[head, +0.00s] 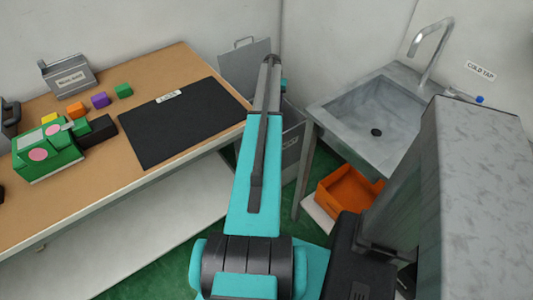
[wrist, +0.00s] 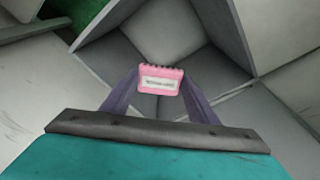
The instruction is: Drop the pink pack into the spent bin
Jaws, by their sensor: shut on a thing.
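The pink pack (wrist: 161,82), with a white label, is in the wrist view. My gripper (wrist: 160,88) is shut on it, with a purple-grey finger at each side. The head view shows my arm reaching to the grey bin; the pack is hidden there. The grey bin (head: 292,150) stands on the floor between the bench and the sink, its lid (head: 245,66) raised. Its writing is too small to read, so I cannot confirm it is the spent bin. In the wrist view the pack appears over the open grey bin (wrist: 112,28), with the inside walls around it.
The wooden bench (head: 160,68) at left carries a black mat (head: 180,120), a green device (head: 45,150) and several coloured blocks. A metal sink (head: 372,100) is at right. An orange crate (head: 350,190) sits below it, beside the bin.

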